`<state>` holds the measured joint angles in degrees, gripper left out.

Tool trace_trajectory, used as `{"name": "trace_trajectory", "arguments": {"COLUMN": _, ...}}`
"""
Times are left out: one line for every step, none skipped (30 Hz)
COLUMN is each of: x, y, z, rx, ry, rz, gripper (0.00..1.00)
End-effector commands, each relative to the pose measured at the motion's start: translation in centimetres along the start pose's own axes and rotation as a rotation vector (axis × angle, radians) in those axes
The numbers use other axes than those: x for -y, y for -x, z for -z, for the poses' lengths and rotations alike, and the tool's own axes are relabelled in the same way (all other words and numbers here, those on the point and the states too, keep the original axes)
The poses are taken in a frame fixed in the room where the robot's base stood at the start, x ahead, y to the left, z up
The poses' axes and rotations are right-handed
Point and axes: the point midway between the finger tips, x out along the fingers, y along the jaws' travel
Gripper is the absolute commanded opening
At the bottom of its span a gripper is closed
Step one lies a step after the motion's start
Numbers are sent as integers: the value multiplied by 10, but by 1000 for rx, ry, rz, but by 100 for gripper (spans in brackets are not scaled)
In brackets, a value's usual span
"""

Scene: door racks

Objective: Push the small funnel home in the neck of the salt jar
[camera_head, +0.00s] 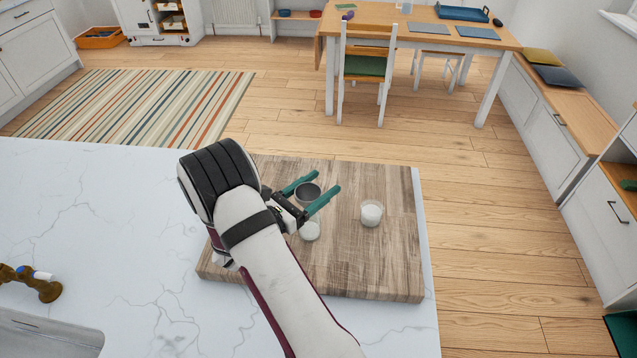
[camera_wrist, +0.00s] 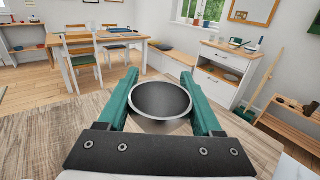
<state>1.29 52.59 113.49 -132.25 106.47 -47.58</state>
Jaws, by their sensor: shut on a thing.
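The small funnel (camera_head: 308,191) is dark grey with a wide round mouth. My gripper (camera_head: 322,184) is shut on it, with one teal finger on each side. In the wrist view the funnel (camera_wrist: 161,100) is held mouth up between the fingers, and its lower end is hidden. A small clear jar with white contents (camera_head: 371,213) stands upright on the board, right of my gripper. Another small pale, round vessel (camera_head: 309,231) is just below the near finger and partly covered by it. I cannot tell which of the two is the salt jar.
A wooden board (camera_head: 385,270) lies on the white marble counter (camera_head: 90,220). Its front right part is clear. A brass tap (camera_head: 40,287) and sink are at the lower left. A table (camera_head: 470,32) and chair (camera_head: 365,67) stand far off across the floor.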

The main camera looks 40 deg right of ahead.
Motion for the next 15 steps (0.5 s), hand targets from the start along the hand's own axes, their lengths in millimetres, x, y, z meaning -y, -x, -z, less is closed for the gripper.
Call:
{"name": "trace_trajectory", "arguments": {"x": 0, "y": 0, "z": 1, "rx": 0, "ry": 0, "rz": 0, "gripper": 12}}
{"name": "trace_trajectory", "arguments": {"x": 0, "y": 0, "z": 2, "rx": 0, "ry": 0, "rz": 0, "gripper": 12}}
{"name": "trace_trajectory", "arguments": {"x": 0, "y": 0, "z": 3, "rx": 0, "ry": 0, "rz": 0, "gripper": 12}}
{"name": "trace_trajectory", "arguments": {"x": 0, "y": 0, "z": 4, "rx": 0, "ry": 0, "rz": 0, "gripper": 12}}
{"name": "trace_trajectory", "arguments": {"x": 0, "y": 0, "z": 4, "rx": 0, "ry": 0, "rz": 0, "gripper": 12}}
{"name": "trace_trajectory", "arguments": {"x": 0, "y": 0, "z": 6, "rx": 0, "ry": 0, "rz": 0, "gripper": 12}}
{"name": "trace_trajectory", "arguments": {"x": 0, "y": 0, "z": 6, "rx": 0, "ry": 0, "rz": 0, "gripper": 12}}
{"name": "trace_trajectory", "arguments": {"x": 0, "y": 0, "z": 7, "rx": 0, "ry": 0, "rz": 0, "gripper": 68}}
{"name": "trace_trajectory", "arguments": {"x": 0, "y": 0, "z": 6, "rx": 0, "ry": 0, "rz": 0, "gripper": 76}}
{"name": "trace_trajectory", "arguments": {"x": 0, "y": 0, "z": 6, "rx": 0, "ry": 0, "rz": 0, "gripper": 81}}
{"name": "trace_trajectory", "arguments": {"x": 0, "y": 0, "z": 6, "rx": 0, "ry": 0, "rz": 0, "gripper": 86}}
{"name": "trace_trajectory", "arguments": {"x": 0, "y": 0, "z": 6, "rx": 0, "ry": 0, "rz": 0, "gripper": 94}}
{"name": "trace_trajectory", "arguments": {"x": 0, "y": 0, "z": 6, "rx": 0, "ry": 0, "rz": 0, "gripper": 99}}
{"name": "trace_trajectory", "arguments": {"x": 0, "y": 0, "z": 6, "rx": 0, "ry": 0, "rz": 0, "gripper": 100}}
{"name": "trace_trajectory", "arguments": {"x": 0, "y": 0, "z": 6, "rx": 0, "ry": 0, "rz": 0, "gripper": 100}}
